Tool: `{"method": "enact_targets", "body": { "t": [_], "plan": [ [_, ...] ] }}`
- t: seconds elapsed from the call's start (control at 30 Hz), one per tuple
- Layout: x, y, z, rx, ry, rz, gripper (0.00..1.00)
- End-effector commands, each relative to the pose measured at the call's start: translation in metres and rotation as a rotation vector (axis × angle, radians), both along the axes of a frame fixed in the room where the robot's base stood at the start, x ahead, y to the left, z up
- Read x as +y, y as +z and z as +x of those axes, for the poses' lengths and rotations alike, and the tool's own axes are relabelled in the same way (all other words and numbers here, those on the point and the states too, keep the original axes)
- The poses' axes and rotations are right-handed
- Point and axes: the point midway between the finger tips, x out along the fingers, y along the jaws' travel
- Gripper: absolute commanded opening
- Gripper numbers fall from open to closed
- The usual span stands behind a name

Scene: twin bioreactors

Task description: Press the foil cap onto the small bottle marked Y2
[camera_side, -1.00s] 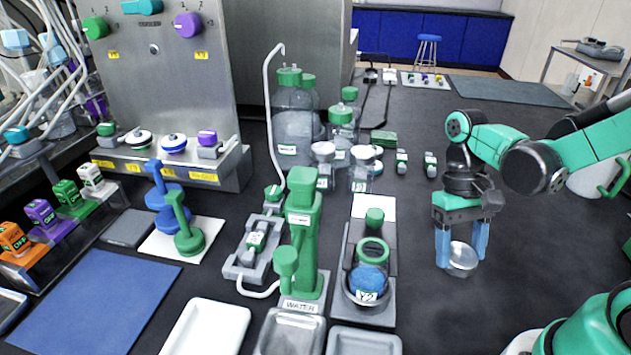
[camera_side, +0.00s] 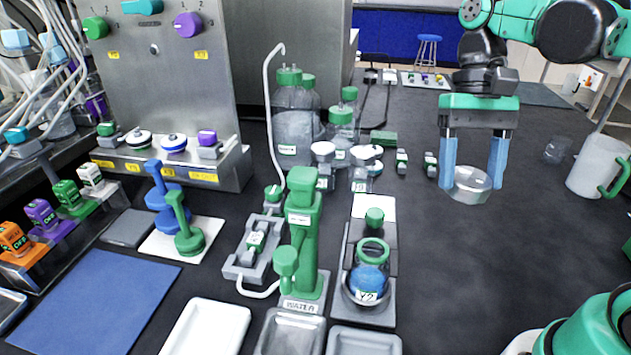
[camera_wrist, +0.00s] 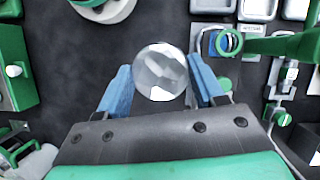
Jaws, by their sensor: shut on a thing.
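My gripper (camera_side: 473,170) points down with its two blue fingers around the foil cap (camera_side: 471,184), a shiny silver round piece, held above the dark bench on the right. The wrist view shows the cap (camera_wrist: 160,72) between the fingertips. The small bottle (camera_side: 367,280), round and blue with a white label reading Y2, sits in a grey holder (camera_side: 378,318) at centre, left of my gripper. A green ring (camera_side: 373,250) is just above and behind it. My gripper and cap are well apart from the bottle.
A green water dispenser (camera_side: 301,235) stands left of the holder. Shallow trays (camera_side: 205,328) lie in front. Clear bottles (camera_side: 293,130) and small vials stand behind. A mug with a green handle (camera_side: 597,165) stands at right. The bench between holder and gripper is clear.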

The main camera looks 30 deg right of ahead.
Motion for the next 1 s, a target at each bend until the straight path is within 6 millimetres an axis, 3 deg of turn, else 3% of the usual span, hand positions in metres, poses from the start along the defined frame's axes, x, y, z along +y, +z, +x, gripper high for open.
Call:
{"method": "enact_targets", "body": {
  "t": [0.3, 0.5, 0.73, 1.0],
  "plan": [
    [0.062, -0.013, 0.033, -0.002, -0.562, 0.002, 0.13],
    [0.086, -0.015, 0.042, -0.002, -0.782, 0.001, 0.13],
    [0.092, -0.022, 0.045, -0.001, -0.844, -0.001, 0.13],
    [0.092, -0.049, 0.045, 0.000, -0.843, -0.001, 0.13]
  ]
}}
